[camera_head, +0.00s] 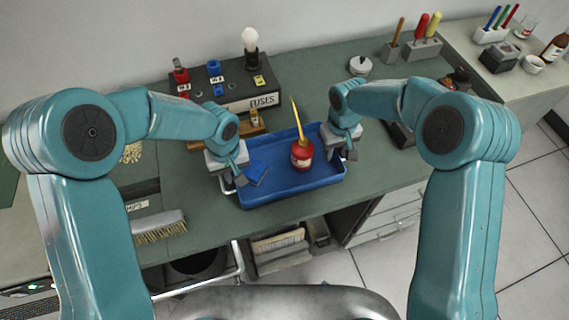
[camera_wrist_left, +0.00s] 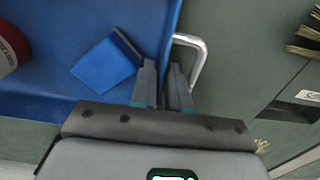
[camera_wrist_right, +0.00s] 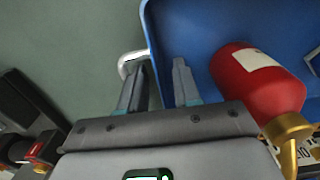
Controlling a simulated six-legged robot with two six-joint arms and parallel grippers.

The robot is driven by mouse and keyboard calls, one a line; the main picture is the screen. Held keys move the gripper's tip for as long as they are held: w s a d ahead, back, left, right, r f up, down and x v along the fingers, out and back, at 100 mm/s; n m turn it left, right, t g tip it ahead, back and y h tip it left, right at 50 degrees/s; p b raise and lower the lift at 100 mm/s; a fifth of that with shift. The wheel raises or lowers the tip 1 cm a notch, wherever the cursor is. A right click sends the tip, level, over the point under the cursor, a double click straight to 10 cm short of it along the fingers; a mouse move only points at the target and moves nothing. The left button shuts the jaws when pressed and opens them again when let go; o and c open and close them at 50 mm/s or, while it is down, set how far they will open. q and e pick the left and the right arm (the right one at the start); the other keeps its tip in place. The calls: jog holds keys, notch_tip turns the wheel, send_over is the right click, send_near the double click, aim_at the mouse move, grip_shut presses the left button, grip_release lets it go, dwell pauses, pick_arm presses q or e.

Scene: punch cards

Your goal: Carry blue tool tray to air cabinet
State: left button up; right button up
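The blue tool tray (camera_head: 323,185) sits on the green bench top, with a metal handle at each end. A red container with a yellow spout (camera_head: 302,155) and a small blue block (camera_head: 257,172) are in it. My left gripper (camera_head: 240,176) is at the tray's left end. In the left wrist view its fingers (camera_wrist_left: 162,80) are close together on both sides of the tray's end wall, beside the handle (camera_wrist_left: 199,62). My right gripper (camera_head: 347,150) is at the right end. In the right wrist view its fingers (camera_wrist_right: 159,82) stand apart across the end wall, beside the handle (camera_wrist_right: 129,63).
A fuse box (camera_head: 225,85) with a bulb stands behind the tray. A brush (camera_head: 160,227) lies at the front left. A tool holder (camera_head: 412,48) stands at the back right. A lighter side bench (camera_head: 515,75) holds bottles and pens. Open shelves are below.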

pick_arm(q)
grip_shut()
pick_arm(e)
grip_shut()
pick_arm(q)
jog(key=shift+r, duration=0.1)
pick_arm(e)
jog(key=shift+w+r, duration=0.1)
